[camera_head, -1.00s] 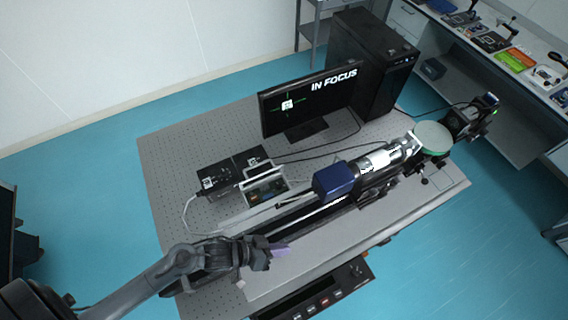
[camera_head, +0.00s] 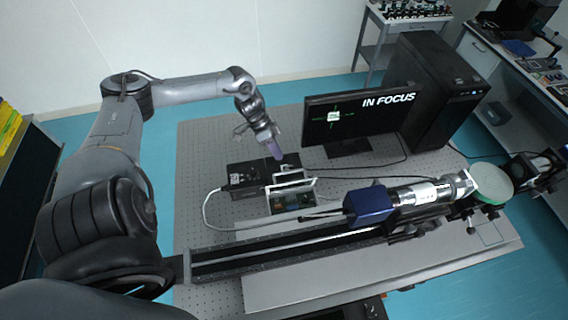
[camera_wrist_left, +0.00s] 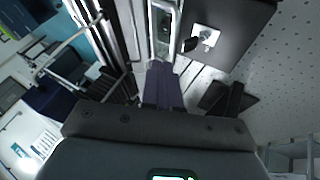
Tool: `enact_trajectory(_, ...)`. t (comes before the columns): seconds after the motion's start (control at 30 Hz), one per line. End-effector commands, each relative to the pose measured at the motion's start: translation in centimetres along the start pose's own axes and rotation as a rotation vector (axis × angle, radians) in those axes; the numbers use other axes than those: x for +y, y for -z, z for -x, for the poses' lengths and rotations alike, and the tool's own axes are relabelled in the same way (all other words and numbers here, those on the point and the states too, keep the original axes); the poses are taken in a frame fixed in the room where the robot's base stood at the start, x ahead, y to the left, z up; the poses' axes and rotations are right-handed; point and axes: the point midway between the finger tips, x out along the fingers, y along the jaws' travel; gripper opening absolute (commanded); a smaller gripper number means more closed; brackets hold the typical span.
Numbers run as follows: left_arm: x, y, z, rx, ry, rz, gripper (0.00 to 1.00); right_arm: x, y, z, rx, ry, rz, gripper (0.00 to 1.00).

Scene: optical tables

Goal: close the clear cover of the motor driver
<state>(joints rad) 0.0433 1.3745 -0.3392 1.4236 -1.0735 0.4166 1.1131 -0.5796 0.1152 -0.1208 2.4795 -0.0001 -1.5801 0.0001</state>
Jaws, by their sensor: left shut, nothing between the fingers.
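The motor driver (camera_head: 291,203) is a small open box with circuitry inside, on the perforated optical table. Its clear cover (camera_head: 292,184) shows mainly as pale edges and appears raised; its exact angle is hard to tell. My left gripper (camera_head: 274,151) is shut and empty, with purple fingertips pointing down just behind and above the driver and cover. In the left wrist view the closed fingers (camera_wrist_left: 160,82) point toward a pale-edged frame (camera_wrist_left: 163,32). I cannot tell whether they touch it. My right gripper is not in view.
Black boxes (camera_head: 246,178) stand beside the driver, with a white cable (camera_head: 206,212) looping left. A monitor (camera_head: 360,118) stands behind right. A long rail (camera_head: 270,257) and a blue-ended camera assembly (camera_head: 369,204) lie in front and right. The table's left part (camera_head: 200,150) is clear.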

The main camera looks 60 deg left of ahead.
Motion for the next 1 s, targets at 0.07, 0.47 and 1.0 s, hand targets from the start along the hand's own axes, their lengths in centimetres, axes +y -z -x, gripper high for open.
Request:
enact_trajectory(0.07,0.1,0.1,-1.0,0.004,-0.003,0.0,0.0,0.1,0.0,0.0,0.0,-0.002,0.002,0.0)
enact_trajectory(0.47,0.2,0.2,-7.0,0.002,-0.004,-0.001,0.0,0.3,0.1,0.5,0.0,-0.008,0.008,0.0)
enact_trajectory(1.0,0.1,0.0,-9.3,0.0,-0.001,-0.002,0.0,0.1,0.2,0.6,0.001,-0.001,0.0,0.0)
